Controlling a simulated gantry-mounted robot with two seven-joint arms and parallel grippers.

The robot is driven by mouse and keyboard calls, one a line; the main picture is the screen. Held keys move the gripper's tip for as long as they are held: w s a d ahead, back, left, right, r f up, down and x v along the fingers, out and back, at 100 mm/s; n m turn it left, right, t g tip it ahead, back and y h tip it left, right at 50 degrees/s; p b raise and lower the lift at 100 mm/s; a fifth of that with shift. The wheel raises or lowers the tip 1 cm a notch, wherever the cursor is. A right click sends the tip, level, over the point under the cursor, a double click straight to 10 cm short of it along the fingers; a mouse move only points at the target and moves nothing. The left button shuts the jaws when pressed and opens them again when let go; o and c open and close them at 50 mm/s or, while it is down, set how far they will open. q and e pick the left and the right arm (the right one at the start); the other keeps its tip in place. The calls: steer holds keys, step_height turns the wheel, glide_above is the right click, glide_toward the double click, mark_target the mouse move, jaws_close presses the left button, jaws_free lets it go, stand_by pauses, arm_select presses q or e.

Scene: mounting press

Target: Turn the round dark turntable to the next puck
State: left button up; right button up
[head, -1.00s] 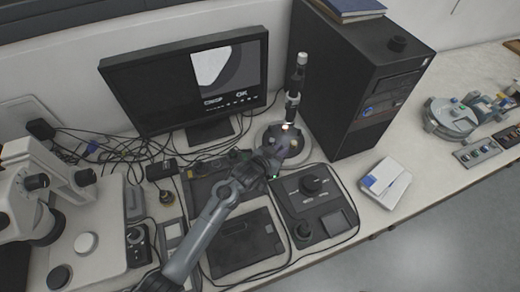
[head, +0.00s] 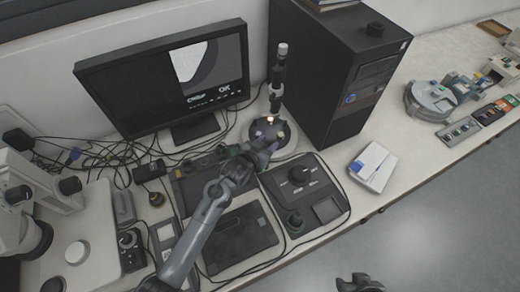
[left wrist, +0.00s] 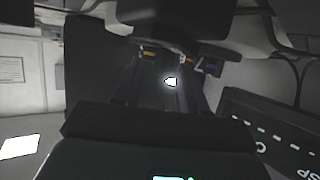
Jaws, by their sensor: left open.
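The round dark turntable (head: 285,130) sits at the foot of an upright black-and-silver scope (head: 278,78), between the monitor and the computer tower. A bright spot of light falls on it and small pucks (head: 258,133) show near its rim. My left gripper (head: 264,146) is open at the turntable's near edge and hides part of it; I cannot tell if it touches. The dark left wrist view shows the light spot (left wrist: 171,82) between the gripper's fingers and small coloured marks beyond. My right gripper (head: 360,284) shows only partly at the bottom edge; its jaws are unclear.
The monitor (head: 130,85) stands behind left, the black computer tower (head: 310,80) to the right. A control box with a knob (head: 325,184) lies in front. Loose cables (head: 95,155) run at left. The white-and-blue box (head: 376,163) has bare bench around it.

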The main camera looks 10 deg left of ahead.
arm_select(q)
steer(key=p+v, duration=0.1)
steer(key=v, duration=0.9)
steer(key=shift+s+a+p, duration=0.1)
steer(key=shift+s+p, duration=0.05)
steer(key=shift+p, duration=0.2)
